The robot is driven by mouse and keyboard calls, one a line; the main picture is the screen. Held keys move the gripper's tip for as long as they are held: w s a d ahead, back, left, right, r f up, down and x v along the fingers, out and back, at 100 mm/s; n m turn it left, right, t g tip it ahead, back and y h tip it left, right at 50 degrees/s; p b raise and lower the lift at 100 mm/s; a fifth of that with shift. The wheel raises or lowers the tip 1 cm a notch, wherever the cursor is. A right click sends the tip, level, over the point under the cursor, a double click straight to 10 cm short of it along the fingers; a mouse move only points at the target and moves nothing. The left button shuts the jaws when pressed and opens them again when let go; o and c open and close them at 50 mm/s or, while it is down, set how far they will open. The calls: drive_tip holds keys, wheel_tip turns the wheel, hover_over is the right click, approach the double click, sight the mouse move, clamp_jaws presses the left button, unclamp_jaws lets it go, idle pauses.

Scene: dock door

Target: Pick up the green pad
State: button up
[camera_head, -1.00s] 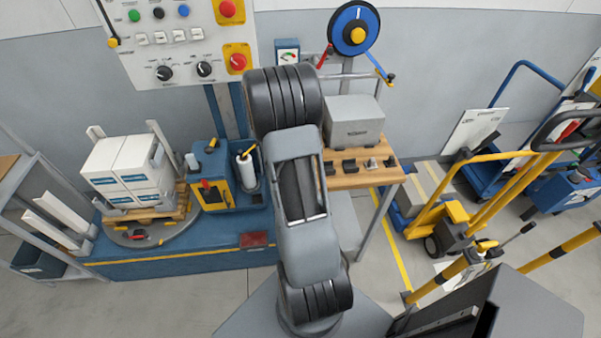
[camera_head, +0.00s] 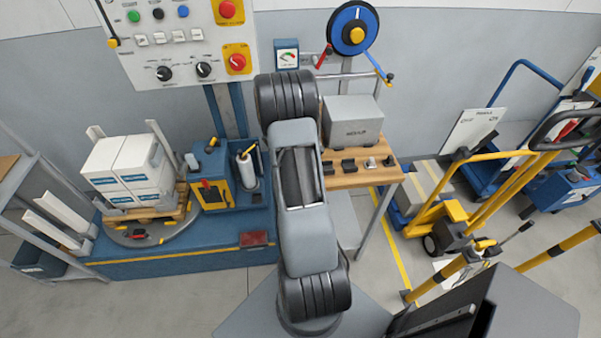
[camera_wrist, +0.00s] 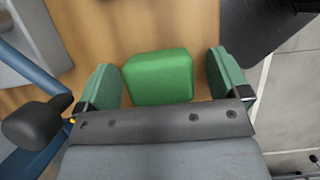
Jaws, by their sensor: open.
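The green pad (camera_wrist: 158,78) is a rounded green block on a wooden tabletop (camera_wrist: 90,25) in the wrist view. My gripper (camera_wrist: 163,88) is open, with its two green-faced fingers on either side of the pad. There is a small gap to the left finger and a slightly wider one to the right. The pad's near edge lies close to the dark gripper body. In the head view my arm hides the pad and the gripper.
In the head view, the wooden bench (camera_head: 355,180) holds a grey box (camera_head: 352,122) and several small dark items. A control panel (camera_head: 185,40) is behind. White boxes (camera_head: 128,170) stand on a turntable at left. Yellow-railed carts (camera_head: 455,225) are at right.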

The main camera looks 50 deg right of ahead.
drive_tip(key=shift+c, duration=0.2)
drive_tip(key=c, duration=1)
drive_tip(key=shift+r, duration=0.1)
drive_tip(key=shift+r, duration=0.6)
drive_tip(key=shift+s+a+r+b, duration=0.4)
drive_tip(key=shift+s+a+r, duration=1.1)
drive_tip(key=shift+s+r, duration=0.4)
drive_tip(key=shift+s+a+r+b, duration=0.45)
drive_tip(key=shift+s+a+r, duration=1.15)
drive_tip(key=shift+r, duration=0.35)
drive_tip(key=shift+s+a+r+b, duration=0.4)
drive_tip(key=shift+s+a+r, duration=1.05)
drive_tip(key=shift+s+r, duration=0.45)
